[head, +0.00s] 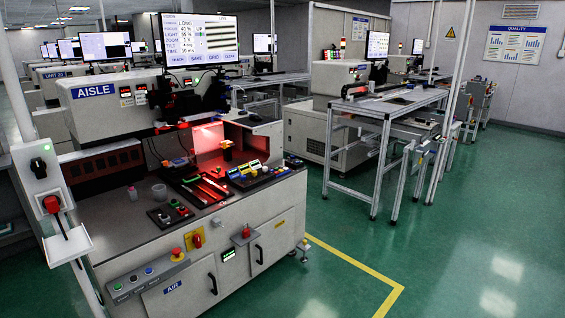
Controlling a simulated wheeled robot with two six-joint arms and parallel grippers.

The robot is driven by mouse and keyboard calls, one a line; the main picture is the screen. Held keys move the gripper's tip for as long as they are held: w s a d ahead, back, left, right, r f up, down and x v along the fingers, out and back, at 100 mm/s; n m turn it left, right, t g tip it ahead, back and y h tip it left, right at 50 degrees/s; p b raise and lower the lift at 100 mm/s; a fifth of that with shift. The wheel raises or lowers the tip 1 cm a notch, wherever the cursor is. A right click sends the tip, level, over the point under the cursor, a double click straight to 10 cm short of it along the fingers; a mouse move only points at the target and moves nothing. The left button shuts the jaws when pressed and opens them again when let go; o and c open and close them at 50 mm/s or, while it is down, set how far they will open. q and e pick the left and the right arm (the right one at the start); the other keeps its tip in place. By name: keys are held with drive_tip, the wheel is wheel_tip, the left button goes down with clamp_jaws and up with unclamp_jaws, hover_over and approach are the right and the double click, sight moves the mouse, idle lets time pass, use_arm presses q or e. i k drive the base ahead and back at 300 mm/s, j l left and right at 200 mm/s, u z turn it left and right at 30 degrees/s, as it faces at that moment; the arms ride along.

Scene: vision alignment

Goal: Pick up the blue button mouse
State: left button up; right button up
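I cannot make out a blue button mouse for certain in the head view. Small blue and yellow parts (245,171) sit on a dark tray on the right of the workbench top (115,222), but they are too small to tell apart. A small blue piece (179,162) lies behind the dark panel with red strips (203,187). Neither of my grippers shows in this view.
A metal frame table (385,104) stands to the right. Green floor (475,220) is clear at right.

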sight(255, 118)
drive_tip(key=i+z, duration=0.25)
drive_tip(key=i, duration=0.65)
drive_tip(key=i+j+z, duration=0.1)
drive_tip(key=i+z, duration=0.15)
drive_tip(key=i, duration=0.6)
drive_tip(key=i+u, duration=0.45)
drive_tip(key=i+l+u, duration=0.25)
drive_tip(key=u, duration=0.25)
drive_tip(key=i+l, duration=0.05)
drive_tip(key=i, duration=0.05)
